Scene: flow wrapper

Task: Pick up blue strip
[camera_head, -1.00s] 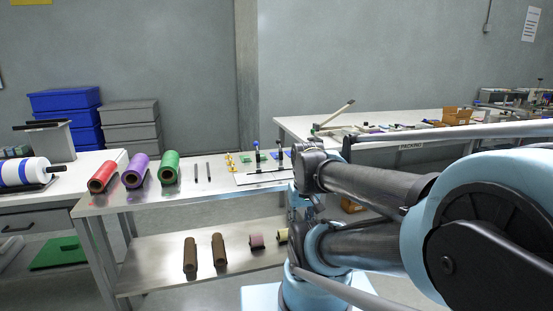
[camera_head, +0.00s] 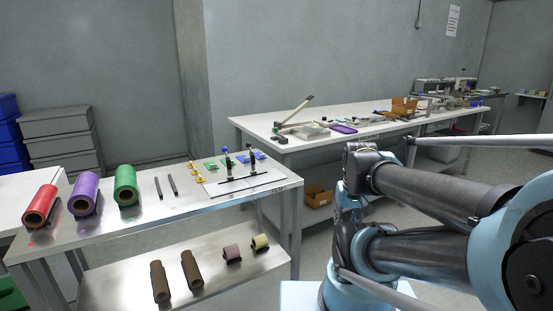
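A small flat blue piece (camera_head: 255,155), which looks like the blue strip, lies on the near steel table (camera_head: 150,212) at its back right. It is beside the black clamps of a white fixture plate (camera_head: 212,188), and the clamps partly cover that area. Flat green pieces (camera_head: 210,164) lie to its left. My arm is folded at the right of the view, apart from the table. I cannot make out my gripper's fingers.
Red (camera_head: 41,206), purple (camera_head: 84,193) and green (camera_head: 125,185) rolls and two dark rods (camera_head: 173,185) lie on the near table. Its lower shelf (camera_head: 214,278) holds brown rolls (camera_head: 192,268). A long packing table (camera_head: 345,120) stands behind. Floor shows between the tables.

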